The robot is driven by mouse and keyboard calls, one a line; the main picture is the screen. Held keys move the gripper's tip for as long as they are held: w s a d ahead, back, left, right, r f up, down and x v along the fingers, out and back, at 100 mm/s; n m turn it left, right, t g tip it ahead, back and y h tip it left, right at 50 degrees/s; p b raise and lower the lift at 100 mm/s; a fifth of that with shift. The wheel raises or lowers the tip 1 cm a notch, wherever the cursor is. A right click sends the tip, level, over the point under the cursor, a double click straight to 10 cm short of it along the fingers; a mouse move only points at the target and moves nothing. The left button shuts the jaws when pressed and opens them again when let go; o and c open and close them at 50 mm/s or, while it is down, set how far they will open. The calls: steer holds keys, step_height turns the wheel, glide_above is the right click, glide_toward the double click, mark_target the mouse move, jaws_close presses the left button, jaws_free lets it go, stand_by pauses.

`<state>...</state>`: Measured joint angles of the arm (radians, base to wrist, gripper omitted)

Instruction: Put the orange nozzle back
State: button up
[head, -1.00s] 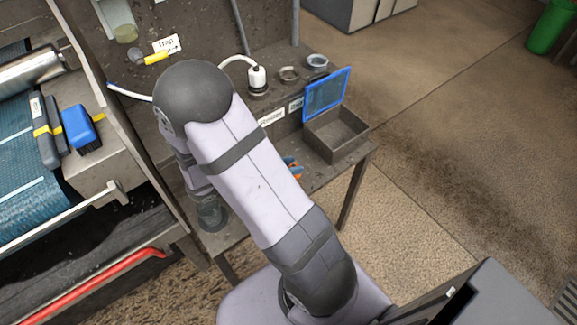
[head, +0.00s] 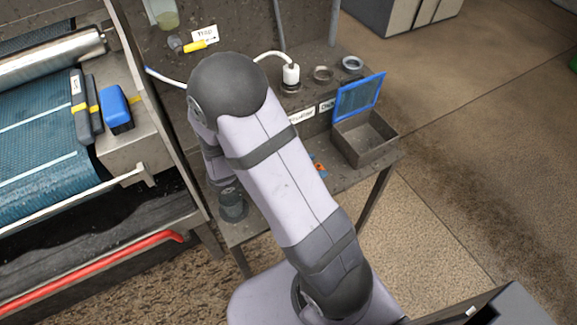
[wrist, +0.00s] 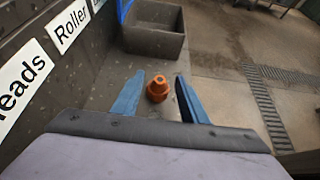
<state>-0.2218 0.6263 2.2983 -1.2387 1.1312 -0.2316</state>
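The orange nozzle (wrist: 157,88) stands upright on the grey bench in the wrist view. In the head view only a small orange part of it (head: 320,169) shows past my arm. My gripper (wrist: 160,76) is open, with one blue finger on each side of the nozzle. I cannot tell whether either finger touches it; gaps show on both sides. In the head view my arm hides most of the gripper.
On the back ledge are a white fitting with a hose (head: 291,75) and two ring-shaped items (head: 323,74) (head: 352,64). Labels (wrist: 71,27) line the ledge front.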

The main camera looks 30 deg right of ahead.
steer(key=p+v, duration=0.1)
steer(key=v, duration=1)
steer(key=s+f+m+g+y, duration=0.2)
steer(key=s+m+g+y, duration=0.1)
steer(key=s+m+y, duration=0.4)
steer(key=shift+s+a+r+m+t+y, duration=0.15)
steer(key=shift+a+m+t+y, duration=0.55)
steer(key=shift+m, duration=1.15)
steer(key=shift+a+r+m+t+y, duration=0.15)
steer(key=shift+a+m+t+y, duration=0.15)
steer(key=shift+a+m+y, duration=1.2)
steer(key=shift+s+a+r+m+t+y, duration=0.15)
steer(key=shift+a+m+t+y, duration=0.45)
steer(key=shift+m, duration=1.55)
steer(key=shift+w+a, duration=0.1)
step_height(320, 180, up, 19)
steer(key=p, duration=1.9)
steer(key=shift+r, duration=0.2)
